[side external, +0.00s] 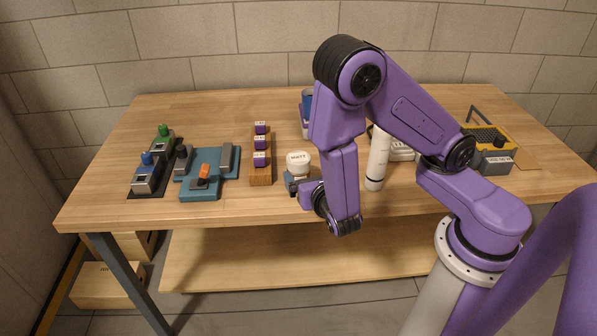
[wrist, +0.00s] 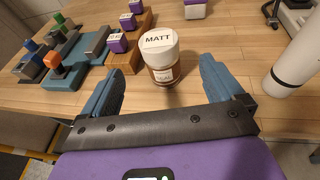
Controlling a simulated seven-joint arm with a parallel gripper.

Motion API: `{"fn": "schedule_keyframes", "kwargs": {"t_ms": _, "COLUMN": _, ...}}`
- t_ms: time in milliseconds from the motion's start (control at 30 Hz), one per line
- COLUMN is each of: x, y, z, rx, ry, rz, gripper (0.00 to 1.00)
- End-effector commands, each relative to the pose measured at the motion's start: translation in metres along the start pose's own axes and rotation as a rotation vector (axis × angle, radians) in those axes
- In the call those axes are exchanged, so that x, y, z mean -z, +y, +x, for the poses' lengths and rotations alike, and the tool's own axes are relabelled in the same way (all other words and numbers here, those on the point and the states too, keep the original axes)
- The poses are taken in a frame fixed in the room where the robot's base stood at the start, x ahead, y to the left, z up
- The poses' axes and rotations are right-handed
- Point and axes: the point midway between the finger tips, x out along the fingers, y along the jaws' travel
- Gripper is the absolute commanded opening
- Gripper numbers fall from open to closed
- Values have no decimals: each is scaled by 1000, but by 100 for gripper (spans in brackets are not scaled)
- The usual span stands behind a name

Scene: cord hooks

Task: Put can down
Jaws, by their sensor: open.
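A small jar with a white lid marked MATT (side external: 299,160) stands upright on the table near its front edge. In the wrist view the jar (wrist: 161,52) shows a brown body with a pale label. My gripper (wrist: 162,72) is open, with its blue fingers on either side of the jar and visible gaps to both. In the side view my gripper (side external: 294,184) is low at the jar, partly hidden by my arm. A blue and white can-like container (side external: 306,98) stands farther back, partly hidden behind my arm.
A wooden block with purple pieces (side external: 260,176) stands left of the jar. Farther left are a blue fixture with an orange part (side external: 203,182) and a dark base with green and blue knobs (side external: 148,178). A white bottle (side external: 377,160) stands to the right.

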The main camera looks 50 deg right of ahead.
Motion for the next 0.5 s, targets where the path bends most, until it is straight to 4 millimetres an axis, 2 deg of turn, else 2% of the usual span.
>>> {"fn": "schedule_keyframes", "kwargs": {"t_ms": 200, "x": 0, "y": -2, "z": 40, "rx": 7, "ry": 0, "rz": 2, "gripper": 94}}
{"fn": "schedule_keyframes", "kwargs": {"t_ms": 333, "x": 0, "y": -1, "z": 56, "rx": 3, "ry": 1, "rz": 2, "gripper": 94}}
{"fn": "schedule_keyframes", "kwargs": {"t_ms": 500, "x": 0, "y": 0, "z": 65, "rx": 1, "ry": 1, "rz": 0, "gripper": 94}}
